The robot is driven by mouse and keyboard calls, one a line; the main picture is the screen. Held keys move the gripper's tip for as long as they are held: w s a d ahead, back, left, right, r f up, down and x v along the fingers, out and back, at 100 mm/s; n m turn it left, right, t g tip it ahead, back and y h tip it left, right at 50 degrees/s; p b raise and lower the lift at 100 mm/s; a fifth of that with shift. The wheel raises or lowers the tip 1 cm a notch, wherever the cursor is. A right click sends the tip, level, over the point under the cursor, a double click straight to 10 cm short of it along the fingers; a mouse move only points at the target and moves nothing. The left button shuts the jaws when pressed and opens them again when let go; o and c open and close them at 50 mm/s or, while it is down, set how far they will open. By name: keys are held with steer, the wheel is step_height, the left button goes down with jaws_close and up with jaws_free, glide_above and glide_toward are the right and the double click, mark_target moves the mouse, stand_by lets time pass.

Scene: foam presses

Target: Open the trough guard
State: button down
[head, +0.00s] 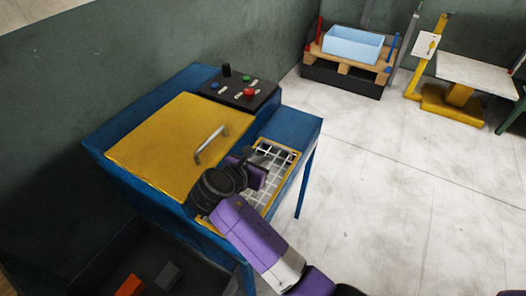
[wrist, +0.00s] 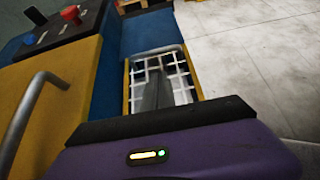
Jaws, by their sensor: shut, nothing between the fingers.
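A blue machine (head: 290,127) has a white wire grid (head: 285,157) in a yellow frame at its lower right part, over a dark opening; this looks like the trough guard and lies flat. The grid also shows in the wrist view (wrist: 181,84). A large yellow panel (head: 165,140) with a grey metal bar handle (head: 211,144) lies to the left of it, closed. The handle shows at the left of the wrist view (wrist: 25,118). My gripper (head: 264,157) is over the grid, right of the handle, with its fingers shut and empty. Whether they touch the grid is unclear.
A black control panel (head: 238,91) with buttons and a knob is behind the yellow panel. A dark bin (head: 95,270) with orange and grey blocks stands at front left. A pallet with a pale blue tub (head: 352,46) is at the back.

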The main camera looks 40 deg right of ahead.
mark_target(274, 160)
steer(key=shift+w+d, duration=0.1)
steer(key=shift+d, duration=0.1)
steer(key=x, duration=0.9)
steer(key=shift+d, duration=0.2)
steer(key=shift+r, duration=0.1)
